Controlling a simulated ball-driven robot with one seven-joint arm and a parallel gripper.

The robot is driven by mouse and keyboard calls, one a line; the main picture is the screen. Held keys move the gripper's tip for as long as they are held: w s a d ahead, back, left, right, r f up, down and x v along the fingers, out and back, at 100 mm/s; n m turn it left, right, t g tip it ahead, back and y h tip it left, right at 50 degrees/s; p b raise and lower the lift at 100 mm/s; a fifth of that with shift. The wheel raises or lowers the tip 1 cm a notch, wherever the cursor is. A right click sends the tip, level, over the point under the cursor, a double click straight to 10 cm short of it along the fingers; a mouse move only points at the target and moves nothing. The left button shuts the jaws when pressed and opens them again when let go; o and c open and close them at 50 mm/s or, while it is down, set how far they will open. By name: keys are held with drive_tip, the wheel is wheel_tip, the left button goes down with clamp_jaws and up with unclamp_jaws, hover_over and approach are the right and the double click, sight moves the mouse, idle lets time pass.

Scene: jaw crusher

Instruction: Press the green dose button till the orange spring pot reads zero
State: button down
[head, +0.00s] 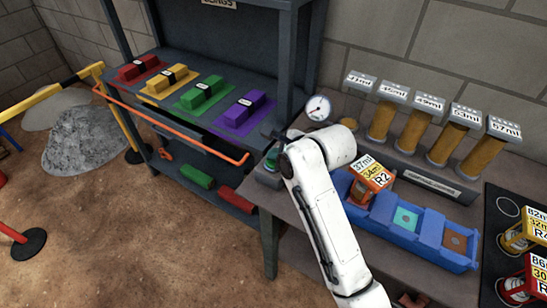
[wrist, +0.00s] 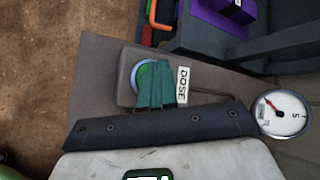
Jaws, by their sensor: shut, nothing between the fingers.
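The green dose button (wrist: 143,72), with a blue ring, sits on a grey box beside a DOSE label (wrist: 183,85) in the wrist view. My gripper (wrist: 155,84) is shut and empty, its teal fingers over the button and covering part of it; I cannot tell whether they touch it. In the head view my gripper (head: 271,155) is above the button box (head: 268,176) at the bench's left end. The orange spring pot (head: 370,179), labelled 37ml, 34m and R2, stands in the left compartment of the blue tray (head: 432,249).
A round gauge (head: 318,107) with a red needle stands behind my wrist, also in the wrist view (wrist: 283,113). Several labelled tubes (head: 420,125) line the bench's back. Two more pots, one yellow (head: 518,238) and one red (head: 518,288), are at right. A shelf with coloured slings (head: 205,95) stands left.

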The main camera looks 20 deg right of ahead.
drive_tip(key=shift+f, duration=0.25)
drive_tip(key=shift+s+f, duration=0.1)
drive_tip(key=shift+f, duration=0.3)
drive_tip(key=shift+s+p, duration=0.15)
drive_tip(key=shift+p, duration=0.75)
drive_tip(key=shift+r, duration=0.1)
wheel_tip(320, 180, up, 7)
drive_tip(key=p, duration=0.7)
drive_tip(key=shift+p, duration=0.3)
drive_tip(key=shift+f, duration=0.2)
drive_tip(key=shift+w, duration=0.2)
